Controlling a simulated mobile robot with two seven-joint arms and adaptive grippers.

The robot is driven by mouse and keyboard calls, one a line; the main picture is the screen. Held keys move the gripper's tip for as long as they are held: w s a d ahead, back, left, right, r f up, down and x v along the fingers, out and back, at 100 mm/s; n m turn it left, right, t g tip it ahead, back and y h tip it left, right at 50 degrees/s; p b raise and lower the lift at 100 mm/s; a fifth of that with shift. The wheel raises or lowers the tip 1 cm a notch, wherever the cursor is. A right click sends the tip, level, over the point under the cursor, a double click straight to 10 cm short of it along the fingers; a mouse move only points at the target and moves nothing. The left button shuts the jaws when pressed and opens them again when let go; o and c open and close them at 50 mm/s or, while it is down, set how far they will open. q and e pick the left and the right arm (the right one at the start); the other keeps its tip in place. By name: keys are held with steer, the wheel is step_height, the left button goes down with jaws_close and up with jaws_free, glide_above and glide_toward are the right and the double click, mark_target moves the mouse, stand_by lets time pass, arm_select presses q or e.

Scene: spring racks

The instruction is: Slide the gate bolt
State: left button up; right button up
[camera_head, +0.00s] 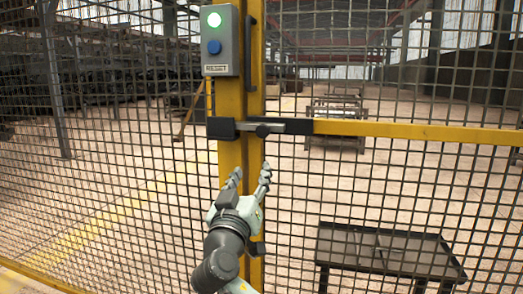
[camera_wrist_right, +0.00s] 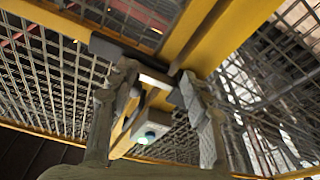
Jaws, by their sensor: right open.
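The gate bolt (camera_head: 284,126) is a grey bar lying level between a black block on the yellow post and a black block on the yellow gate rail. My right gripper (camera_head: 251,171) is open and empty, pointing up just below the bolt, apart from the knob in the head view. In the right wrist view the open fingers (camera_wrist_right: 159,74) stand either side of a pale bar (camera_wrist_right: 155,80), likely part of the bolt; contact cannot be told. My left gripper is not in view.
A grey box (camera_head: 222,58) with a lit green lamp and a blue button is on the yellow post (camera_head: 231,160) above the bolt. A dark handle (camera_head: 249,45) is beside it. Wire mesh spans both sides. A dark table (camera_head: 390,252) stands at lower right.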

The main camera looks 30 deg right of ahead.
steer(key=m+h, duration=0.2)
glide_toward(262, 134)
steer(key=x, duration=0.3)
steer(key=p+x, duration=0.1)
steer(key=x, duration=0.5)
steer(key=shift+w+d+r, duration=0.1)
steer(key=shift+d+r, duration=0.05)
steer(key=shift+r, duration=0.15)
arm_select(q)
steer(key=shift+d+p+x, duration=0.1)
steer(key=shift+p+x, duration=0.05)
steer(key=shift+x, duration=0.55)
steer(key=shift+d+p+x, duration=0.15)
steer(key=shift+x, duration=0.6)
arm_select(e)
steer(key=shift+w+d+r, duration=0.1)
steer(key=shift+w+d, duration=0.3)
steer(key=shift+d, duration=0.05)
jaws_close()
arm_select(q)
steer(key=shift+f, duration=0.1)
